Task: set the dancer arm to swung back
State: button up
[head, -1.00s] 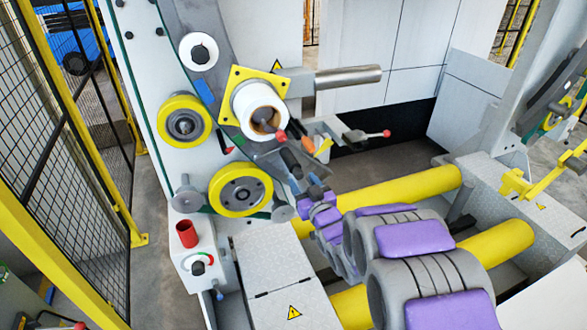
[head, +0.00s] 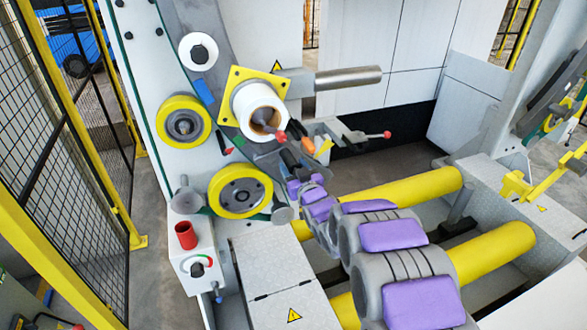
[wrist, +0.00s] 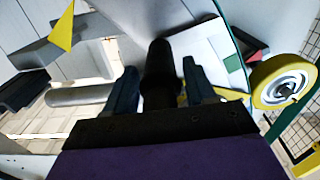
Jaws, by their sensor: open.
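The dancer arm seems to be the grey arm (head: 262,154) below the white film roll, beside a red and green mark; my gripper partly hides it and its exact angle is hard to tell. My gripper (head: 292,160) is at this arm, in front of the machine. In the wrist view its two dark fingers (wrist: 158,88) stand apart on either side of a black cylindrical grip (wrist: 160,66), with narrow gaps visible. I cannot tell whether the grip belongs to the dancer arm. The green and red mark (wrist: 236,64) shows to the right.
A white film roll (head: 252,100) sits on a yellow plate just above my gripper. Yellow-rimmed rollers (head: 241,191) are to the left. A red-knobbed lever (head: 366,136) sticks out at the right. Two yellow cylinders (head: 405,196) lie below my arm. A fence (head: 60,150) stands far left.

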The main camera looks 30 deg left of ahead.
jog(key=shift+c, duration=0.4)
grip_shut()
